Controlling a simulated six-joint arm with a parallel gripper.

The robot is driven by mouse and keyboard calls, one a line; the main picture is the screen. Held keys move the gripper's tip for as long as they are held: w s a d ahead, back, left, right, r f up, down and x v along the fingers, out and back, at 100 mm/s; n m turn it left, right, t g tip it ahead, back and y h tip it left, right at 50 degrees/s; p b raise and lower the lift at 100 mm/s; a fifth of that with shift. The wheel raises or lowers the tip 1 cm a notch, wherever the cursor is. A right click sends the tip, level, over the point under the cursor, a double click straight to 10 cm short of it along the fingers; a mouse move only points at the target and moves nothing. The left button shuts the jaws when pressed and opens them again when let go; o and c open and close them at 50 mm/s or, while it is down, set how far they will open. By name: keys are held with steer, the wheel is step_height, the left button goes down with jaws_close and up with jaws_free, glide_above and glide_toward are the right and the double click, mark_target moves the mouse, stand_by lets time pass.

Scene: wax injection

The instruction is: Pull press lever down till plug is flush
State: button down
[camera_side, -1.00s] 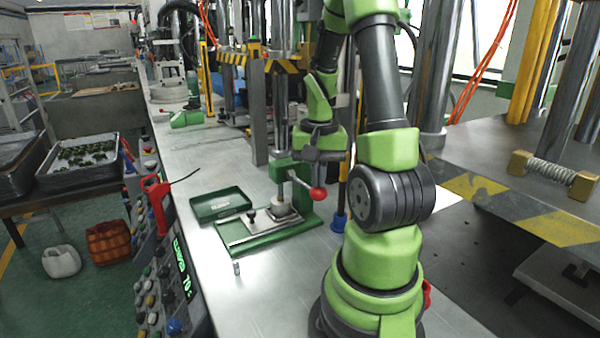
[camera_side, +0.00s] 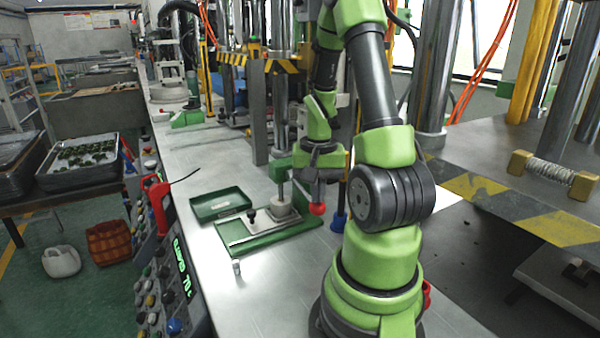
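The green press (camera_side: 276,172) stands on its green base plate (camera_side: 262,240) on the grey bench. Its lever's red ball knob (camera_side: 317,208) is low, at the right of the press. My gripper (camera_side: 318,180) is right above the knob at the lever; its fingers are dark and small, and I cannot tell if they are open or shut. The lever's rod is mostly hidden behind the gripper. The press ram reaches down to a pale round block (camera_side: 282,210) on the plate. The plug cannot be made out at this size.
A shallow green tray (camera_side: 221,204) lies left of the press. A small metal cylinder (camera_side: 236,267) stands in front of the base plate. A control panel (camera_side: 172,285) with a red handle lines the bench's left edge. A blue-footed post (camera_side: 339,222) stands to the right.

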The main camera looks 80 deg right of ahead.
steer(key=shift+f, duration=0.35)
step_height(320, 180, up, 12)
steer(key=shift+r, duration=0.2)
stand_by(0.8)
stand_by(0.7)
steer(key=a+r+n+t, duration=0.2)
steer(key=a+n, duration=0.1)
steer(key=a, duration=0.4)
steer(key=w+a+r+n+t+y, duration=0.1)
steer(key=a+r+n+t, duration=0.1)
steer(key=a+n, duration=0.2)
steer(key=w+a+r+n+t+y, duration=0.1)
steer(key=a+r+n+t, duration=0.1)
steer(key=a, duration=0.9)
steer(key=shift+r+n+t, duration=0.15)
steer(key=shift+n+t, duration=0.45)
steer(key=shift+n, duration=0.4)
steer(key=c, duration=1.8)
jaws_free()
steer(key=shift+w+d, duration=0.1)
steer(key=shift+c, duration=0.2)
